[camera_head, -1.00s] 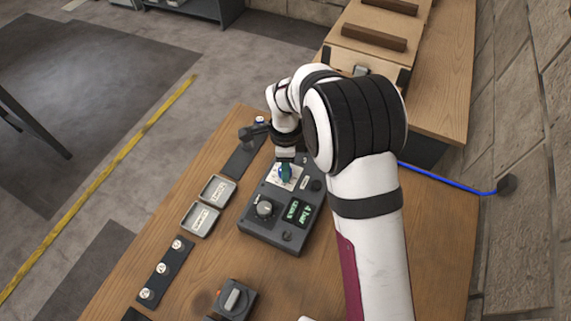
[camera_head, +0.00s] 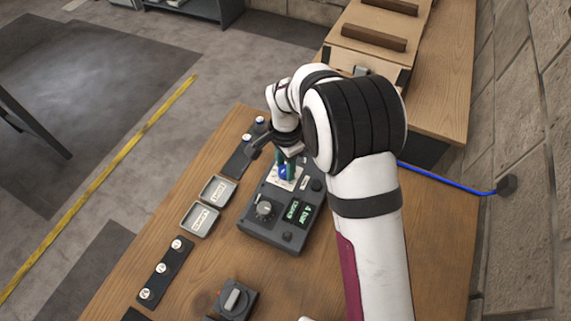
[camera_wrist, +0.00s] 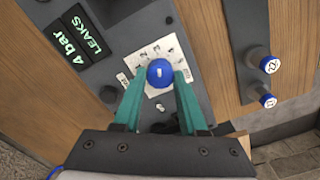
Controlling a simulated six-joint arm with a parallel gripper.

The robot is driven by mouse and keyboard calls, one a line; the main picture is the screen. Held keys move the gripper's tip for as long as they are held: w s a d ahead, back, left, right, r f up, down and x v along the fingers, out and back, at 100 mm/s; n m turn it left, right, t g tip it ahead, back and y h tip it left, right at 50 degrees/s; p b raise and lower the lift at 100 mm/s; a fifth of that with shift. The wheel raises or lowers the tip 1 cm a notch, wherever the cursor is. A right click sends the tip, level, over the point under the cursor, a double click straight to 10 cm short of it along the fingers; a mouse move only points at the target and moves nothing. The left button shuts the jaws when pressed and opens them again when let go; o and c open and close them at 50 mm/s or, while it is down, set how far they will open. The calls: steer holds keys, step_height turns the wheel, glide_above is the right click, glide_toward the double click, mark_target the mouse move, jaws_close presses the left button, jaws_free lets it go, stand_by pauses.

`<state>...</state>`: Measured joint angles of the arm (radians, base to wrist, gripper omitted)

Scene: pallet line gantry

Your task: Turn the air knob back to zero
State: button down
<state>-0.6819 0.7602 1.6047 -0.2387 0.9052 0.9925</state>
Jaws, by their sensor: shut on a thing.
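The blue air knob (camera_wrist: 160,73) sits on a white dial plate (camera_wrist: 139,66) with printed numbers, on the dark control box (camera_head: 254,228). My gripper (camera_wrist: 162,77) has its two teal fingers shut on the knob, one on each side. In the head view my gripper (camera_head: 285,171) points down at the box's far end, and the blue knob shows between the fingers. A short white mark shows on the knob's top; I cannot tell which number it points to. The box's green display (camera_wrist: 78,35) reads "4 bar" and "LEAKS".
A dark strip with blue-capped pegs (camera_wrist: 264,65) lies close beside the gripper. A rotary switch (camera_head: 234,299) is nearer. Bare wood lies right of the box.

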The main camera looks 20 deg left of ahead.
steer(key=n, duration=1.1)
steer(key=shift+a, duration=0.1)
steer(key=n, duration=1)
steer(key=shift+n, duration=0.4)
steer(key=shift+c, duration=2.2)
jaws_free()
steer(key=shift+r, duration=0.1)
